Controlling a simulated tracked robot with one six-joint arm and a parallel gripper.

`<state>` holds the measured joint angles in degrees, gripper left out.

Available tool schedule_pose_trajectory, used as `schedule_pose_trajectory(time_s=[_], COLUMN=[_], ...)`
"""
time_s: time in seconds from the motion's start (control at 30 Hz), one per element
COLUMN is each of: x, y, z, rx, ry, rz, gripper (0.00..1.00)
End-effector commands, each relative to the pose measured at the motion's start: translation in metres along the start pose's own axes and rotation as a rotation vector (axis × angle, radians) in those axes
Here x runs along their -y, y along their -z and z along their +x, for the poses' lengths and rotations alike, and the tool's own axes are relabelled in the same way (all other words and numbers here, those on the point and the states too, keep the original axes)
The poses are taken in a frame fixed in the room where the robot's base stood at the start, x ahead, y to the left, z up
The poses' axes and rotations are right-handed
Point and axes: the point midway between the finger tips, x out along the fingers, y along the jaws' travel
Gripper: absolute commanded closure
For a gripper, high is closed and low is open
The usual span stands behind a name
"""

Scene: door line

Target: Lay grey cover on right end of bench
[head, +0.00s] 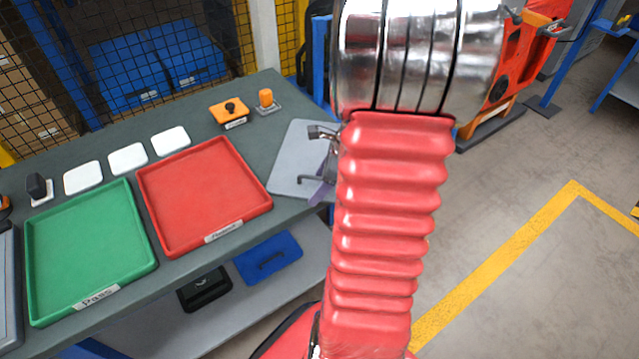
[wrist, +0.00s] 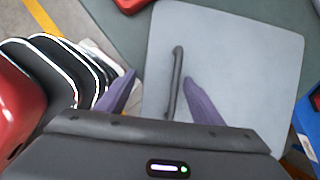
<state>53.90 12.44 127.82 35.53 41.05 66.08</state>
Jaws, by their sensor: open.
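The grey cover (head: 293,158) is a flat rounded plate with a dark bar handle (head: 312,180). It lies on the right end of the dark green bench (head: 262,112), and my arm hides its right part. In the wrist view the cover (wrist: 250,70) fills the middle, with the bar handle (wrist: 176,75) standing out from it. My gripper (wrist: 160,75) is open, its two purple fingers apart. The handle appears between the fingers, nearer the right one. I cannot tell whether a finger touches it. In the head view my arm mostly hides the gripper.
A red tray (head: 205,190) lies left of the cover, with a green tray (head: 90,250) beyond it. An orange button box (head: 229,113) and an orange knob block (head: 267,103) stand behind. A blue lid (head: 268,258) lies on the lower shelf. Clear floor lies to the right.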

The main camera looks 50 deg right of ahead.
Motion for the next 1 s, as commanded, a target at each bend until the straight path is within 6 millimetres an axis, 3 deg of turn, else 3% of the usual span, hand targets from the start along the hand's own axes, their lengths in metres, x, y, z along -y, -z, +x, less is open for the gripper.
schedule_pose_trajectory(time_s=[0.37, 1.0], x=[0.001, 0.001], y=[-0.001, -0.001], z=[-0.010, -0.109], rx=[0.001, 0.000], ry=[0.002, 0.004], rz=[0.001, 0.000], gripper=[0.39, 0.39])
